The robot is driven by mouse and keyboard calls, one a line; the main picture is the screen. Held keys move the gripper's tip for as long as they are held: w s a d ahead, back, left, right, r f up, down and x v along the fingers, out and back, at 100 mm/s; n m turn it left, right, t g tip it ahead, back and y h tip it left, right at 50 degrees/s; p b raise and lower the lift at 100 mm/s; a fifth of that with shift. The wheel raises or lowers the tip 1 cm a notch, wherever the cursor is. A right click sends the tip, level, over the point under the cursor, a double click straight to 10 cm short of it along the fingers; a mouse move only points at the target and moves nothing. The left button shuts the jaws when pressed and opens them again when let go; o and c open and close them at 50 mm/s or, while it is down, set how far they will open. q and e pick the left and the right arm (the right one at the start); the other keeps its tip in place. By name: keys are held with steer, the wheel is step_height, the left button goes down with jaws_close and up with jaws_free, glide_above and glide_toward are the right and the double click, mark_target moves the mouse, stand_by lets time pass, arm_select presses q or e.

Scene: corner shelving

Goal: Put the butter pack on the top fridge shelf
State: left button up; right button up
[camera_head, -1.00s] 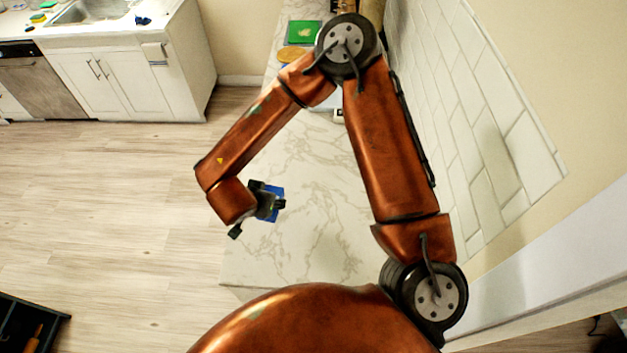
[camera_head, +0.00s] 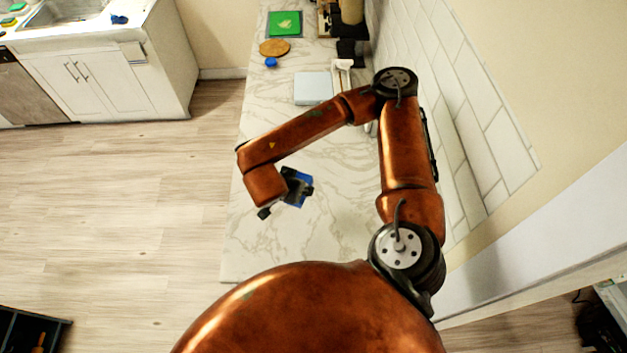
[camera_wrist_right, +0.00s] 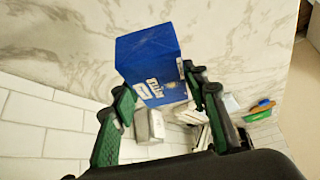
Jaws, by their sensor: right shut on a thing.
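The butter pack is a blue box with white lettering (camera_wrist_right: 146,55) in the right wrist view. A little of its blue (camera_head: 299,203) shows in the head view. My right gripper (camera_wrist_right: 158,90) is shut on the butter pack, with a green-padded finger on each side. In the head view, my right gripper (camera_head: 293,187) holds the pack over the marble counter. My left gripper is not in view. I cannot make out the top fridge shelf in either view.
The marble counter (camera_head: 275,245) is mostly clear at its near end. A pale box (camera_head: 312,88), a round wooden board (camera_head: 274,47), a blue cap-like thing (camera_head: 271,62) and a green board (camera_head: 284,23) are farther back. A tiled wall (camera_head: 470,110) bounds the right.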

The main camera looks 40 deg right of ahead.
steer(key=w+d+f+p, duration=0.1)
steer(key=w+d+f, duration=0.1)
steer(key=d, duration=0.1)
steer(key=w+d+f, duration=0.3)
steer(key=w+d+f+p, duration=0.1)
steer(key=w+d+f, duration=0.1)
steer(key=d+f, duration=0.1)
steer(key=shift+w+d+f+p, duration=0.1)
steer(key=shift+w+d+p, duration=0.1)
steer(key=shift+p, duration=0.1)
steer(key=shift+d+f, duration=0.15)
steer(key=shift+f, duration=0.1)
steer(key=f, duration=0.1)
steer(key=f+p, duration=0.1)
steer(key=f, duration=0.1)
steer(key=shift+w+d, duration=0.2)
steer(key=shift+d, duration=0.1)
steer(key=shift+w+f, duration=0.1)
steer(key=shift+f, duration=0.35)
steer(key=o, duration=1.3)
steer(key=shift+f, duration=0.1)
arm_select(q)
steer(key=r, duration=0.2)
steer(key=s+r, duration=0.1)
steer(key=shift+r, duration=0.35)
arm_select(e)
steer(key=shift+o, duration=0.2)
